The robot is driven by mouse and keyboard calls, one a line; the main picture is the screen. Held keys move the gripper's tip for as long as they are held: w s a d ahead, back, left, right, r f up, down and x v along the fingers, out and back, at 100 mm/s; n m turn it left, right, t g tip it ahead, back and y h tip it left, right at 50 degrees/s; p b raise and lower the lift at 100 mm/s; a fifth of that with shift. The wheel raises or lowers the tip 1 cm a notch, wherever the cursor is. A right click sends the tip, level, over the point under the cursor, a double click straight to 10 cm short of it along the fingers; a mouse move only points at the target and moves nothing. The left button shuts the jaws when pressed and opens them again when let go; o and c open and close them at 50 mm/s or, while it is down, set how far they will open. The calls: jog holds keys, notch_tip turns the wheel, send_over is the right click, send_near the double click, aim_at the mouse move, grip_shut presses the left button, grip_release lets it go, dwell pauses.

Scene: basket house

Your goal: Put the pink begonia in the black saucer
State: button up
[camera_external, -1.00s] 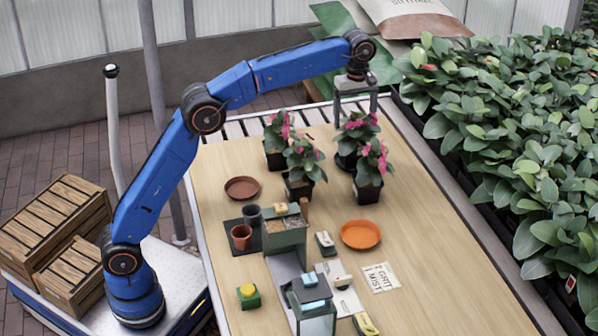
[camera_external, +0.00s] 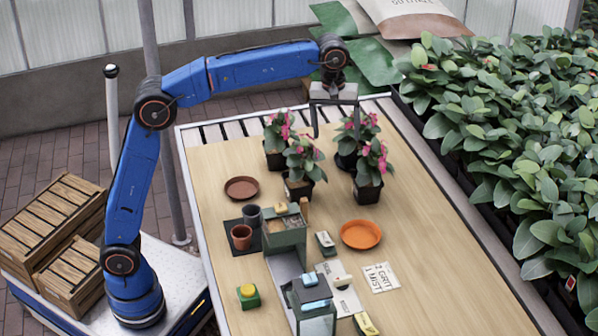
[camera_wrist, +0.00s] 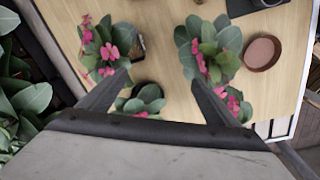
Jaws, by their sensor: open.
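Several potted begonias with pink flowers stand together at the far end of the table: front right (camera_external: 370,163), front left (camera_external: 302,158), back left (camera_external: 276,133) and back right (camera_external: 357,130). Their flowers look alike, so I cannot tell which one is meant. My gripper (camera_external: 335,131) is open and empty above the back plants, pointing down. In the wrist view, my gripper (camera_wrist: 160,80) has its fingers spread, with two plants beyond the tips and two partly hidden behind the fingers and palm.
A brown saucer (camera_external: 242,188) and an orange saucer (camera_external: 360,235) lie empty. A dark square mat (camera_external: 232,249) holds small pots beside a green bin (camera_external: 285,240). A sign (camera_external: 381,278) lies right of it. The right front of the table is clear.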

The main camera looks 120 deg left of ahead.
jog(key=s+d+f+m+t, duration=0.1)
jog(key=s+d+m, duration=0.3)
jog(key=d, duration=0.6)
jog(key=s+d+f+m, duration=0.1)
jog(key=s+d+m, duration=0.25)
jog(key=d, duration=0.55)
jog(key=s+d+f+m+t, duration=0.1)
jog(key=s+d+f+m, duration=0.3)
jog(key=d, duration=0.6)
jog(key=s+d+f+m+t, duration=0.1)
jog(key=s+d+f+m, duration=0.4)
jog(key=s, duration=0.6)
jog(key=s+d+f+m+t, duration=0.1)
jog(key=s+d+f+m, duration=0.4)
jog(key=s+d+f, duration=0.4)
notch_tip(320, 180, down, 3)
jog(key=shift+s+d+r+h, duration=0.1)
jog(key=shift+s+d+h, duration=0.2)
jog(key=shift+s, duration=0.7)
